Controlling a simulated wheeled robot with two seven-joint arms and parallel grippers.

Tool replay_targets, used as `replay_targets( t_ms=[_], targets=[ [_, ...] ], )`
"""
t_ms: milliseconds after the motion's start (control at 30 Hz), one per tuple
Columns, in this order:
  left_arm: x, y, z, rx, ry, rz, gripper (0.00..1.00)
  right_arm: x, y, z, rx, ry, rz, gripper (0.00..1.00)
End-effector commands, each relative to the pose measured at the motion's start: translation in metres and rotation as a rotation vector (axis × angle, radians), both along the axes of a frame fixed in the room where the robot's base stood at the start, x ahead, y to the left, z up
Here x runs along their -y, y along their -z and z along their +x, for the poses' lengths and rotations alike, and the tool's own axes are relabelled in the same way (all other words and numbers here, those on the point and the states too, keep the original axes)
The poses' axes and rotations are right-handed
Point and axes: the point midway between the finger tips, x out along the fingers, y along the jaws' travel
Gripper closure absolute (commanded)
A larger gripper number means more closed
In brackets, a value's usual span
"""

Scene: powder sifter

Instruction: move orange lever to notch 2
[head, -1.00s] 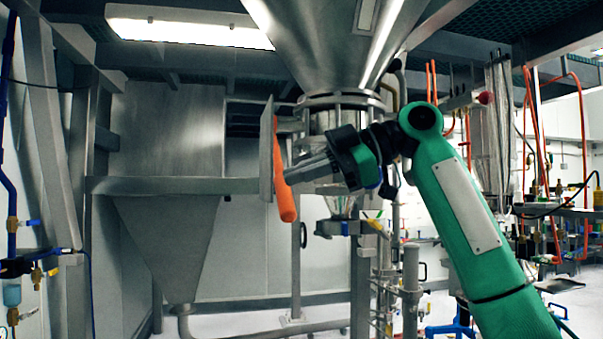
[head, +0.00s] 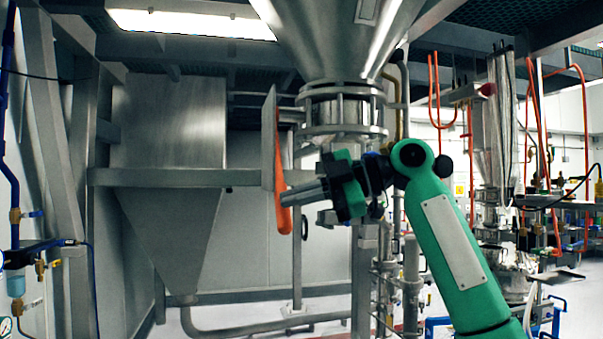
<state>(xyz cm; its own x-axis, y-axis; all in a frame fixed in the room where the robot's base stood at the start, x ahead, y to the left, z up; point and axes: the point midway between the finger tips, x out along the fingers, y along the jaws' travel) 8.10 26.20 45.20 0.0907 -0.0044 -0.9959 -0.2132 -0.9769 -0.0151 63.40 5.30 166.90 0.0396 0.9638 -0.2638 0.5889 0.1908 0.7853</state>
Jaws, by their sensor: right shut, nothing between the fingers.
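The orange lever (head: 280,170) hangs nearly upright beside a grey metal plate (head: 268,140), seen almost edge-on in the head view. The lever's rounded lower end points down. My right gripper (head: 286,198) is shut and empty, with its fingertips at the lever's lower part. The fingers overlap the lever in the picture; I cannot tell whether they touch it. The plate's notches are not visible from this angle. My left gripper is not in view.
A steel hopper (head: 340,35) with a flanged outlet stands above and behind my right gripper. A large steel bin (head: 170,130) is at the left. Steel pipes (head: 410,265) stand behind my right arm.

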Motion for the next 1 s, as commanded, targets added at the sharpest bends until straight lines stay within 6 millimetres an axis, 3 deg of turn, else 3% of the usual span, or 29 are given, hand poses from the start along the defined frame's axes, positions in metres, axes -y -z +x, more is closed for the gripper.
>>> replay_targets(
  t_ms=[167, 667, 867, 1000],
  targets=[
    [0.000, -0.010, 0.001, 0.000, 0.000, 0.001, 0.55, -0.005, 0.013, 0.015, 0.002, 0.000, -0.001, 1.00],
    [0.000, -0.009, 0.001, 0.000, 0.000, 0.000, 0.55, -0.005, 0.015, 0.015, 0.002, 0.000, -0.001, 1.00],
    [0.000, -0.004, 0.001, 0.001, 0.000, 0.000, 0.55, -0.003, 0.009, 0.009, 0.005, 0.000, 0.000, 1.00],
    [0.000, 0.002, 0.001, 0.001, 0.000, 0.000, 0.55, 0.002, -0.006, -0.005, -0.006, 0.000, -0.004, 1.00]
  ],
)
